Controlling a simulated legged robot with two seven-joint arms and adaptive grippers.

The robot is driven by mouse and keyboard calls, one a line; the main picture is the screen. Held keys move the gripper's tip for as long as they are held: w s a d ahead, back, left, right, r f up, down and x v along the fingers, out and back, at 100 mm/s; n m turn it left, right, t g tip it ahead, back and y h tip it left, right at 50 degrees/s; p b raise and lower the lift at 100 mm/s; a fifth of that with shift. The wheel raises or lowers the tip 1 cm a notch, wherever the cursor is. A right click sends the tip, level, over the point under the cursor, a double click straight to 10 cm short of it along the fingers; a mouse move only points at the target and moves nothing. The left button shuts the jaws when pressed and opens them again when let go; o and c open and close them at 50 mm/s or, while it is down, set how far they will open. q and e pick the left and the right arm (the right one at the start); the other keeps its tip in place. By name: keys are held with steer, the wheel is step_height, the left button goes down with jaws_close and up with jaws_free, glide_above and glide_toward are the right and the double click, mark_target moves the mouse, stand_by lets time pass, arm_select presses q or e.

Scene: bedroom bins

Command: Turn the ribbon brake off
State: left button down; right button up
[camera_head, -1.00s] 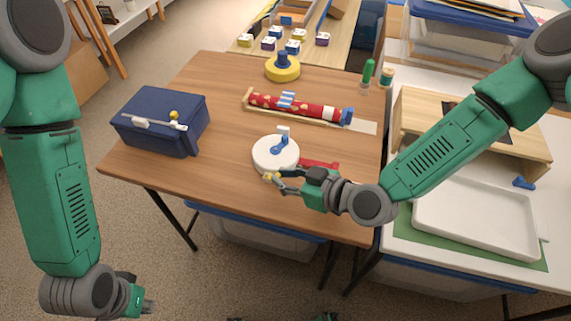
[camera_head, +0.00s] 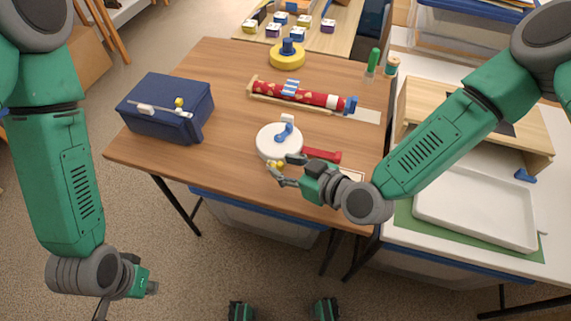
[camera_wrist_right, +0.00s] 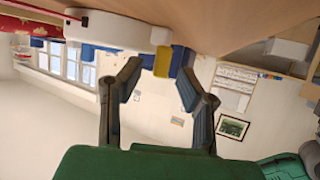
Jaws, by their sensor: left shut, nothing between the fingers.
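A white round dispenser (camera_head: 268,143) with a blue crank-like part (camera_head: 284,133) on top sits near the table's front edge. A red ribbon-like strip (camera_head: 323,155) lies at its right. A small yellow piece (camera_head: 274,164) shows at its front edge; which part is the brake I cannot tell for sure. In the right wrist view, the white side (camera_wrist_right: 125,32) and yellow piece (camera_wrist_right: 163,61) lie ahead of the fingers. My right gripper (camera_head: 270,175) is open, with its fingertips (camera_wrist_right: 158,75) close to the yellow piece. My left gripper (camera_head: 153,288) is shut and empty, low at the left, off the table.
A navy box (camera_head: 165,105) stands at the table's left. A red patterned roll (camera_head: 300,96) in a wooden holder lies behind the dispenser, and a yellow round dispenser (camera_head: 287,57) stands further back. A white tray (camera_head: 475,212) lies on the right table. The front left tabletop (camera_head: 200,165) is clear.

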steer(key=shift+s+d+r, duration=0.2)
steer(key=shift+s+d, duration=0.1)
steer(key=v, duration=1)
steer(key=shift+s+d, duration=0.1)
steer(key=shift+d, duration=0.1)
steer(key=shift+s+d+r, duration=0.1)
steer(key=shift+s+d, duration=0.1)
steer(key=shift+s, duration=0.05)
